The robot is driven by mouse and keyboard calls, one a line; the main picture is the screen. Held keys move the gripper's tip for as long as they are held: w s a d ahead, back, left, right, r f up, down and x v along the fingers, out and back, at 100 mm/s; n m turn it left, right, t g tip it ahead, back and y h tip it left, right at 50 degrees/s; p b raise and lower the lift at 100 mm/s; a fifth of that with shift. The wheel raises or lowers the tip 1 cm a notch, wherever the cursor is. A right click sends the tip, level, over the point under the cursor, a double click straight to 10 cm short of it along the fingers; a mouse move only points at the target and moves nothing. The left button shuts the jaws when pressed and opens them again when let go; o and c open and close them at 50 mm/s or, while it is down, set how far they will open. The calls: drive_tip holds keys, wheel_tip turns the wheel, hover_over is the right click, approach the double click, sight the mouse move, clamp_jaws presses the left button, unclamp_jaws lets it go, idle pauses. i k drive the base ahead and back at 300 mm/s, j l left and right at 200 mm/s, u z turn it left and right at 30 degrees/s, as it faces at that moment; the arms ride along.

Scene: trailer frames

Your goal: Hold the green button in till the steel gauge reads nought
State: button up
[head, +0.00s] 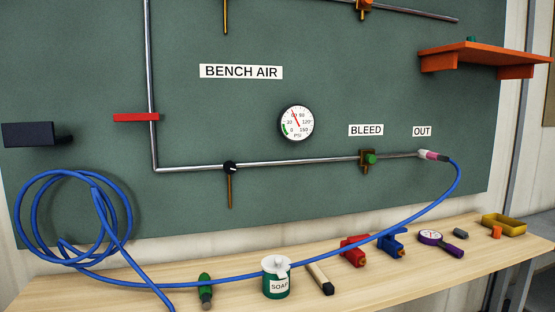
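The green button (371,160) sits on a brass fitting (364,165) on the lower steel pipe, under the BLEED label (366,130). Nothing touches it, and I cannot tell whether it is pressed in. The round gauge (296,123) on the board has a white face, a dark rim and the letters PSI. Its red needle points up and slightly left, around the 60 mark and well off nought. A green band lies low on its left side. My gripper is not in view.
A blue hose (440,198) runs from the OUT end across the bench (120,295) to a left coil. A lever (230,185) hangs down from the pipe. An orange shelf (480,55) juts out upper right.

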sight(370, 158)
drive_tip(key=z, duration=0.8)
